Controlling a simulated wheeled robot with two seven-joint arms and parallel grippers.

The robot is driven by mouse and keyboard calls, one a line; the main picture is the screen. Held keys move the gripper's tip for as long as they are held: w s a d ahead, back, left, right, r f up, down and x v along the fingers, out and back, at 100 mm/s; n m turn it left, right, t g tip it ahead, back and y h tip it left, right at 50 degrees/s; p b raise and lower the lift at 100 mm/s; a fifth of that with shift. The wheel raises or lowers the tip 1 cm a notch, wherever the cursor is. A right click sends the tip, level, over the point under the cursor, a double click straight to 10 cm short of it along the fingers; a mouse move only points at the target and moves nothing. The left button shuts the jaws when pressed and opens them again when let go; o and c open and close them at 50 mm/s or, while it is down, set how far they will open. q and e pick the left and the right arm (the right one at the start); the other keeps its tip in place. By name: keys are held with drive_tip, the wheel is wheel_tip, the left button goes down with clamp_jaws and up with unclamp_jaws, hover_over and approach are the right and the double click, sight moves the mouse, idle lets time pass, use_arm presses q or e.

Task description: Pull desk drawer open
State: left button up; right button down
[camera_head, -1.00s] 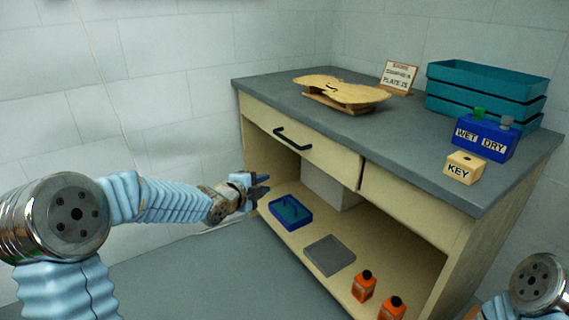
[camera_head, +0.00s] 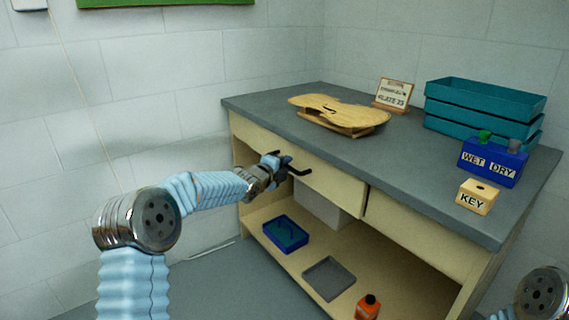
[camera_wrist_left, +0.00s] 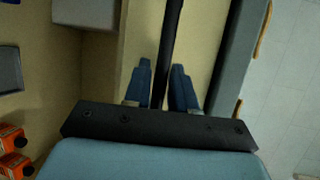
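The desk drawer (camera_head: 327,181) is a cream front under the grey desktop, on the left side of the desk, and it looks closed. Its black bar handle (camera_head: 299,171) is partly hidden by my left gripper (camera_head: 281,164). In the left wrist view the handle (camera_wrist_left: 172,40) runs between the two blue fingers of my left gripper (camera_wrist_left: 166,84), with a visible gap to the finger on the right. The fingers are apart, so the gripper is open around the handle. My right gripper is not in view; only part of my right arm shows at the lower right.
A violin plate (camera_head: 340,112) rests on the desktop near the left edge. Teal trays (camera_head: 484,105), a WET/DRY box (camera_head: 492,162) and a KEY block (camera_head: 477,197) stand to the right. The lower shelf holds a blue tray (camera_head: 286,233), a grey tray (camera_head: 329,278) and an orange bottle (camera_head: 367,307).

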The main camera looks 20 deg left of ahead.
use_arm(q)
clamp_jaws()
drive_tip(key=shift+d, duration=0.1)
drive_tip(key=shift+f, duration=0.1)
